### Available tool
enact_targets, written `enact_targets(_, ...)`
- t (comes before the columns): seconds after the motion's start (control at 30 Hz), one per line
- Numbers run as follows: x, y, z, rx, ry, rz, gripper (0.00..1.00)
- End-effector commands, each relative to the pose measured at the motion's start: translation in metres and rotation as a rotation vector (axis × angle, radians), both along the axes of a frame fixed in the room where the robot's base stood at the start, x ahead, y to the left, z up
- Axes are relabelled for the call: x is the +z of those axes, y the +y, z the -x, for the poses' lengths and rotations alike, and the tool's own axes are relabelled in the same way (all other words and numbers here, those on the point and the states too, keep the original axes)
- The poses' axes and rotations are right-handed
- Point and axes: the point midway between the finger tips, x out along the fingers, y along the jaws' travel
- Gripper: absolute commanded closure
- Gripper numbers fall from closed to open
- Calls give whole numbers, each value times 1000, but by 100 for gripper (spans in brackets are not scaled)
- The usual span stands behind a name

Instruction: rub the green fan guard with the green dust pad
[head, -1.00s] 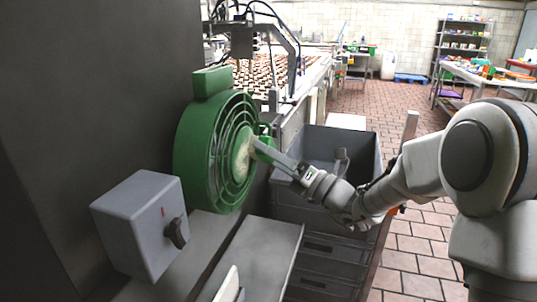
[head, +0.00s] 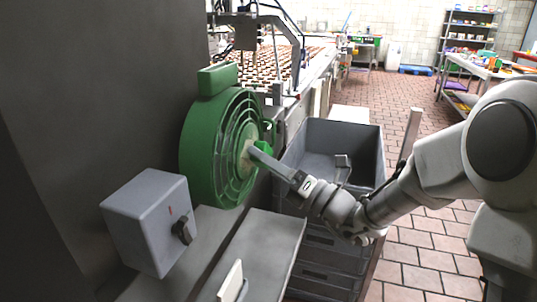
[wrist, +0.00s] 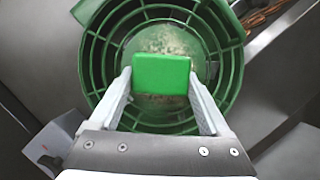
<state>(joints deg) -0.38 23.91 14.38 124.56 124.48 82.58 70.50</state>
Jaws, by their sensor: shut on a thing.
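The green fan guard (head: 222,165) is a round cage with curved bars and a pale, dirty hub, on a green fan by the dark wall. In the wrist view the guard (wrist: 88,62) fills the upper middle, with brown smudges at its centre. The green dust pad (wrist: 162,75) is a small flat block held between the two fingers of my gripper (wrist: 160,80). In the head view my gripper (head: 254,152) is at the front of the hub, with the pad partly hidden by a finger. I cannot tell whether the pad touches the guard.
A grey switch box (head: 142,222) with a black knob stands left in front of the fan. A grey crate (head: 357,137) stands to the right, behind my arm. A conveyor (head: 268,72) with rows of biscuits runs behind. Tiled floor (head: 420,260) is clear at the right.

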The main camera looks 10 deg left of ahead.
Motion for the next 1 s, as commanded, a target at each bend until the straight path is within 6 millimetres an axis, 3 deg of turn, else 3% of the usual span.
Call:
enact_targets(0.6,1,5,37,3,-1,0,64)
enact_targets(1.0,15,3,38,4,-2,-1,64)
